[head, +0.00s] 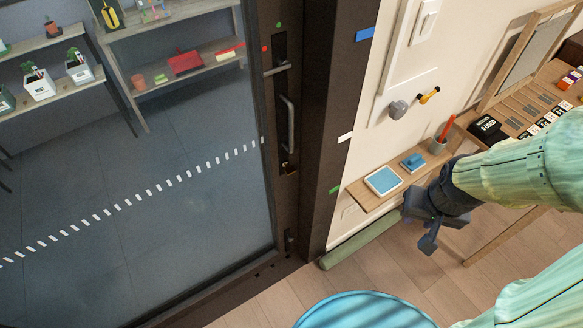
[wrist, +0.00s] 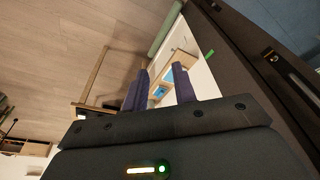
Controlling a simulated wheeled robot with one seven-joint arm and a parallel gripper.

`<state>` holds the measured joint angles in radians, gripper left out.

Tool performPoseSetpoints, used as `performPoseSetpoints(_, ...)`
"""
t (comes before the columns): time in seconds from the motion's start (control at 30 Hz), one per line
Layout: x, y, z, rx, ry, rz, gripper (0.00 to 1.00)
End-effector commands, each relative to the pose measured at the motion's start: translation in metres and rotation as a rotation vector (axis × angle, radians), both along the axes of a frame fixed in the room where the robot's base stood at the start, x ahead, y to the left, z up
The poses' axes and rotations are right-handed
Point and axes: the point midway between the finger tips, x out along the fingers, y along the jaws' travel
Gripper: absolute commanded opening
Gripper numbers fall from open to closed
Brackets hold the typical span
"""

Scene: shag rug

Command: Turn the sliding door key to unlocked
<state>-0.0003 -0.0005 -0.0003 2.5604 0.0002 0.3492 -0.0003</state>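The sliding door (head: 130,200) is a large glass pane in a dark frame at the left of the head view. Its frame carries a lever-like piece (head: 277,68), a vertical pull handle (head: 288,122) and a small brass-coloured lock part (head: 284,166). I cannot tell which piece is the key or how it is turned. A green dot (head: 279,25) and a red dot (head: 264,48) sit near the lever. My gripper (head: 420,228) is right of the door, well apart from it. In the wrist view my gripper (wrist: 160,88) has its fingers apart with nothing between them.
A small wall shelf (head: 372,200) holds a blue-screened tablet (head: 383,181) and a cup (head: 438,146). A green roll (head: 362,243) lies along the wall. A round blue seat (head: 365,312) stands in front. Wooden floor (head: 400,275) is bare beneath my gripper.

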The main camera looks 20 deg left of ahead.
Motion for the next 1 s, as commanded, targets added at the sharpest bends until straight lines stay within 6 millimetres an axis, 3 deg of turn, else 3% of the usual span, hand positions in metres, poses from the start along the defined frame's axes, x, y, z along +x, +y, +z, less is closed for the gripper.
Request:
performPoseSetpoints(0.07,-0.011,0.002,0.001,0.001,-0.016,0.008,0.27)
performPoseSetpoints(0.17,-0.003,0.01,-0.011,0.006,-0.032,0.032,0.27)
performPoseSetpoints(0.27,0.013,0.025,-0.034,0.006,-0.066,0.081,0.27)
performPoseSetpoints(0.43,0.044,0.059,-0.087,-0.033,-0.162,0.196,0.27)
performPoseSetpoints(0.7,0.077,0.105,-0.166,-0.217,-0.365,0.416,0.27)
performPoseSetpoints(1.0,0.091,0.153,-0.217,-0.546,-0.68,0.765,0.27)
